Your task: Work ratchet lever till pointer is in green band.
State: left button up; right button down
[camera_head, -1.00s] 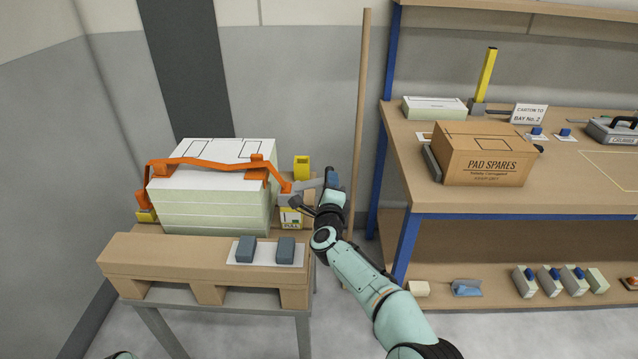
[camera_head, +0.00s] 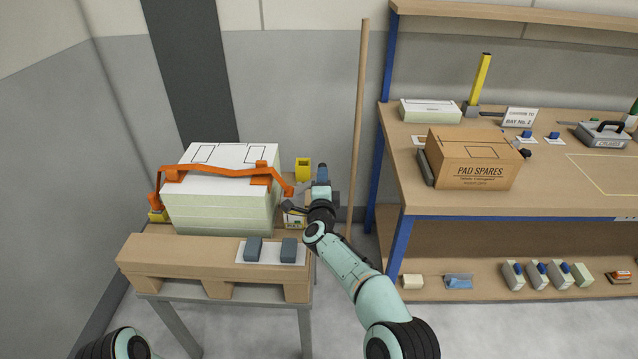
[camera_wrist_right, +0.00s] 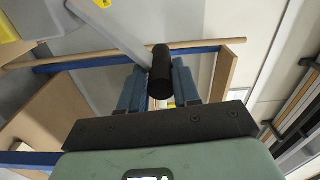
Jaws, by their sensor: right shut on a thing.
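The orange strap (camera_head: 215,172) runs over the stack of white-topped panels (camera_head: 222,200) on a pallet. The ratchet (camera_head: 289,190) is at the strap's right end. In the right wrist view, the lever shows as a grey bar (camera_wrist_right: 112,28) ending in a black grip (camera_wrist_right: 160,72). My right gripper (camera_wrist_right: 158,88) is shut on that grip, with one blue finger on each side; it also shows in the head view (camera_head: 322,176). A small labelled plate (camera_head: 293,219) sits below the ratchet, partly covered by my wrist. I cannot make out a pointer or green band. My left gripper is out of view.
Two blue-grey blocks (camera_head: 270,250) lie on a white sheet at the pallet's front. A yellow block (camera_head: 303,169) stands behind the ratchet. A wooden pole (camera_head: 357,130) leans on the wall right of my gripper. The workbench (camera_head: 520,204) with a carton (camera_head: 470,160) is farther right.

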jog(key=shift+a+r, duration=0.4)
jog(key=shift+a, duration=0.05)
jog(key=shift+f, duration=0.1)
jog(key=n+p, duration=0.1)
jog(key=a+r+n+p, duration=0.1)
jog(key=p, duration=0.3)
jog(key=shift+a+r+n, duration=0.2)
jog(key=shift+a+n, duration=0.1)
jog(key=shift+n, duration=0.1)
